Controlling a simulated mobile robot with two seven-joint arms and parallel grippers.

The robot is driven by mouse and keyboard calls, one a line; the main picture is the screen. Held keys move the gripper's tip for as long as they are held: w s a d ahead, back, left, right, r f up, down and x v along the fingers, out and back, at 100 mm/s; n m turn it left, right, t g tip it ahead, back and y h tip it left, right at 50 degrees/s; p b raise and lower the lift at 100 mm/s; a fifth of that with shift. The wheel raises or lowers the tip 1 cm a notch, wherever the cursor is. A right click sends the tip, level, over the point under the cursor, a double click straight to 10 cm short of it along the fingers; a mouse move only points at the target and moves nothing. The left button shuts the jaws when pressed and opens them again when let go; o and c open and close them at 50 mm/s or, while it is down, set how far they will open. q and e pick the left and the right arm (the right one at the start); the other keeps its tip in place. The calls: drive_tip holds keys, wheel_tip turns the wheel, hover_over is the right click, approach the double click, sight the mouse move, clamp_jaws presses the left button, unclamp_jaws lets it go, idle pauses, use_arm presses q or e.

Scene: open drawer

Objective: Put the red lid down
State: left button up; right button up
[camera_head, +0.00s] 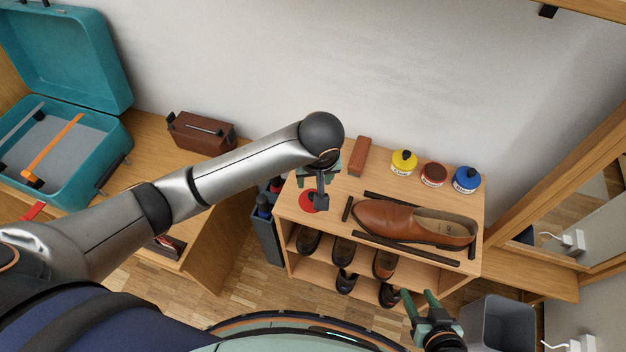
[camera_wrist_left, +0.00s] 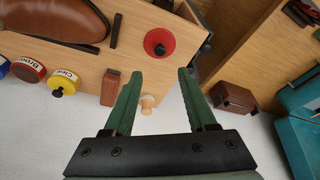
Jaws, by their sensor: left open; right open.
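The red lid (camera_head: 308,203) lies on the left end of the wooden shelf unit's top (camera_head: 333,204). In the left wrist view the red lid (camera_wrist_left: 160,43) shows as a red disc with a dark knob, beyond my fingertips and apart from them. My left gripper (camera_head: 318,188) is open and empty above that end of the shelf; its two green fingers also show in the left wrist view (camera_wrist_left: 161,75). In the head view, the gripper hides part of the lid. My right gripper (camera_head: 421,303) is open and empty in front of the shelf, low in the picture.
A brown shoe (camera_head: 400,219) lies among dark strips on the shelf top. Yellow (camera_head: 403,163), brown (camera_head: 433,175) and blue (camera_head: 466,180) jars and a reddish-brown block (camera_head: 360,155) stand behind. A small pale knob-shaped thing (camera_wrist_left: 148,104) shows between my left fingers.

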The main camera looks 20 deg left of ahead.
use_arm(q)
drive_tip(key=s+d+f+m+t+h, duration=0.2)
drive_tip(key=s+d+f+m+h, duration=0.3)
drive_tip(key=f, duration=0.3)
drive_tip(key=s+a+f+m+t, duration=0.2)
drive_tip(key=s+a+f+t, duration=0.2)
drive_tip(key=s+a, duration=0.4)
drive_tip(key=shift+s+m+y, duration=0.3)
drive_tip(key=shift+s+y, duration=0.1)
drive_tip(key=shift+s, duration=0.4)
wheel_tip(320, 180, up, 7)
drive_tip(key=s+a+p, duration=0.1)
drive_tip(key=a+p, duration=0.1)
drive_tip(key=p, duration=0.7)
drive_tip(key=shift+t, duration=0.3)
